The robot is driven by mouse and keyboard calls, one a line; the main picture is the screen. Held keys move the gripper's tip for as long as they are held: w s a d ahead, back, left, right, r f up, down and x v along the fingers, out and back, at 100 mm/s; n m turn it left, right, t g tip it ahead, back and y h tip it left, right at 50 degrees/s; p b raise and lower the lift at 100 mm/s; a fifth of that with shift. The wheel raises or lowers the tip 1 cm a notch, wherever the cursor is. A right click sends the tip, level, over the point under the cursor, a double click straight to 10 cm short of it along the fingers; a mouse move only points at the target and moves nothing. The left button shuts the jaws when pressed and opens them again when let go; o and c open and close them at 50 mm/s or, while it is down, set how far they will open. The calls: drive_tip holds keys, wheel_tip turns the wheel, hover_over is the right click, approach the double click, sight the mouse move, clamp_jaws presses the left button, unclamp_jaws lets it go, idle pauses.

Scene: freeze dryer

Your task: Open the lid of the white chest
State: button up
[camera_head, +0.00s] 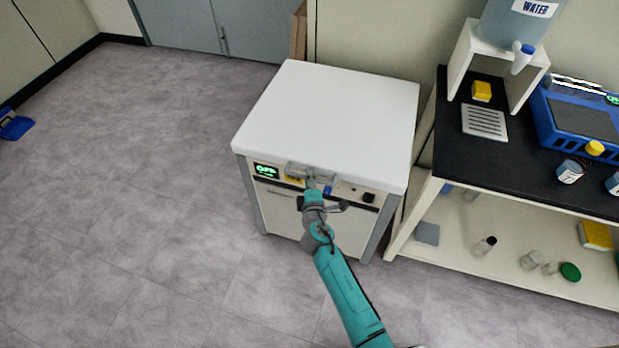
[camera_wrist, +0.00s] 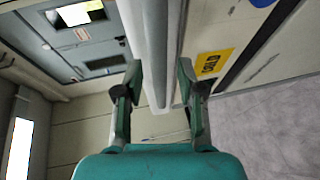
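The white chest (camera_head: 287,208) stands on the floor, with its flat white lid (camera_head: 335,110) down on it. My gripper (camera_head: 300,172) is at the chest's front, just at the lid's front edge, left of that edge's middle. In the wrist view, my gripper (camera_wrist: 161,85) has its two fingers parted, one on each side of the pale lid edge (camera_wrist: 157,45). I cannot tell whether the fingers touch it. A yellow label (camera_wrist: 213,63) on the chest front shows beside the right finger. My gripper partly hides the front panel.
A green-lit display (camera_head: 266,170) is on the chest front, left of my gripper. A black-topped bench (camera_head: 480,165) with bottles and a blue device (camera_head: 585,115) stands close on the right. Open grey floor (camera_head: 130,180) lies to the left.

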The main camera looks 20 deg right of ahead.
drive_tip(key=shift+w+d+f, duration=0.1)
drive_tip(key=shift+w+d, duration=0.05)
drive_tip(key=shift+w, duration=0.25)
clamp_jaws()
